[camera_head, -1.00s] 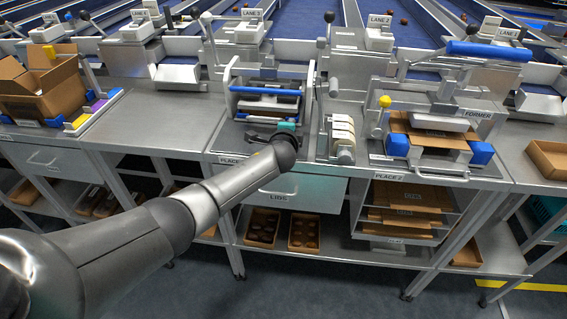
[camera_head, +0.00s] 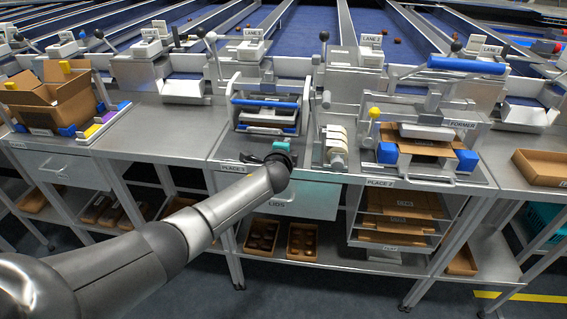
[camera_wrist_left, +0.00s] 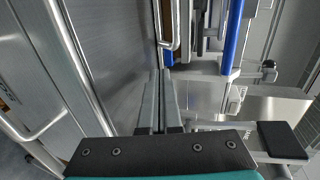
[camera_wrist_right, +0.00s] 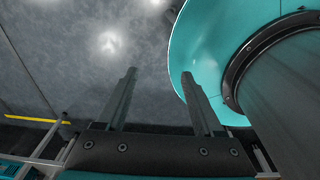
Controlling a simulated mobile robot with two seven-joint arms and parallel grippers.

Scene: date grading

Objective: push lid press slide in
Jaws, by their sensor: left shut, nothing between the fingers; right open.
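The lid press (camera_head: 230,112) stands on the bench at PLACE 1, a grey metal frame with a blue bar (camera_head: 265,103) across it. A brown strip shows under the bar, partly hidden by the frame. My left gripper (camera_head: 262,156) is just in front of the press, low over the bench edge. In the left wrist view its fingers (camera_wrist_left: 163,75) are shut and empty, pointing at a metal loop handle (camera_wrist_left: 169,45) beside blue parts; I cannot tell whether they touch. My right gripper (camera_wrist_right: 159,72) is open and empty, pointing at the floor, and is outside the head view.
A roller stand (camera_head: 336,145) and the former (camera_head: 425,150) with cardboard in it stand right of the press. An open carton (camera_head: 58,100) is at the left. The LIDS drawer (camera_head: 305,203) is below the press. Bare bench (camera_head: 160,125) lies left of the press.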

